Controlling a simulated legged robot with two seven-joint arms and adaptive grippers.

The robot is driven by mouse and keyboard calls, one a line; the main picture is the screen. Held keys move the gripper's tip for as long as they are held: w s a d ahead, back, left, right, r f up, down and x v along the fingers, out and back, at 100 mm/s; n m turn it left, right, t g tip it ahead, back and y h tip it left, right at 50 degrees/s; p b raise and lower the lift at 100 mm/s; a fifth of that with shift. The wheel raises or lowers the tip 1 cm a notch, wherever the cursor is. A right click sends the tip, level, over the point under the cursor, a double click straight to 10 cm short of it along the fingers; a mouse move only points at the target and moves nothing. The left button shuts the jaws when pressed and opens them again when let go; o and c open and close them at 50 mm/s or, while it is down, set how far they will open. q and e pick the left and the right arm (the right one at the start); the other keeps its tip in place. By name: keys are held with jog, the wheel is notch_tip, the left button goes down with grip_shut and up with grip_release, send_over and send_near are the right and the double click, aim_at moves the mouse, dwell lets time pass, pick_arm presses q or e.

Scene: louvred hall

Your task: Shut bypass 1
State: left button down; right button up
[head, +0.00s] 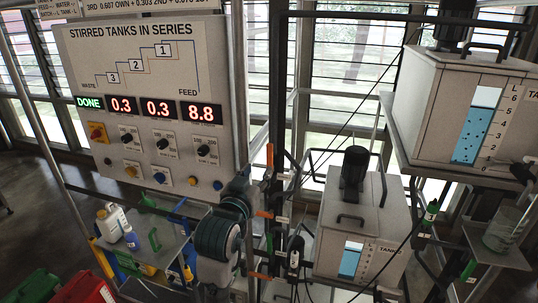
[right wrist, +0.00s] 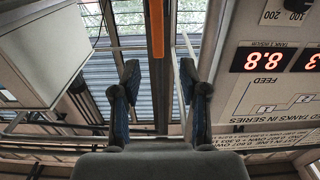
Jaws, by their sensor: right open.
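My right gripper (head: 240,187) is in front of the pipework, just right of the control panel. In the right wrist view its two blue-grey fingers (right wrist: 160,92) are apart, with nothing held between them. An orange bar (right wrist: 156,30) shows beyond and between the fingertips. In the head view a pipe stand carries several orange handles: an upright one (head: 270,156), a sideways one (head: 263,214) by the gripper, and a lower one (head: 259,276). The small tags by them are too small to read, so I cannot tell which is bypass 1. My left gripper is out of view.
The control panel (head: 140,62) shows DONE, 0.3, 0.3 and 8.8. A lower tank (head: 340,215) and a higher tank (head: 425,95) stand at right. A shelf (head: 185,215) with bottles is below the panel. A red crate (head: 85,290) is at lower left. Thin cables cross near the pipes.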

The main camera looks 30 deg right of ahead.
aim_at(269, 155)
jog(key=x, duration=0.8)
jog(key=shift+d+p, duration=0.25)
jog(key=shift+p, duration=0.15)
jog(key=shift+w+d+p, duration=0.35)
jog(key=shift+w+d, duration=0.05)
jog(key=shift+d, duration=0.05)
jog(key=shift+w+d, duration=0.2)
jog(key=shift+w, duration=0.05)
grip_shut()
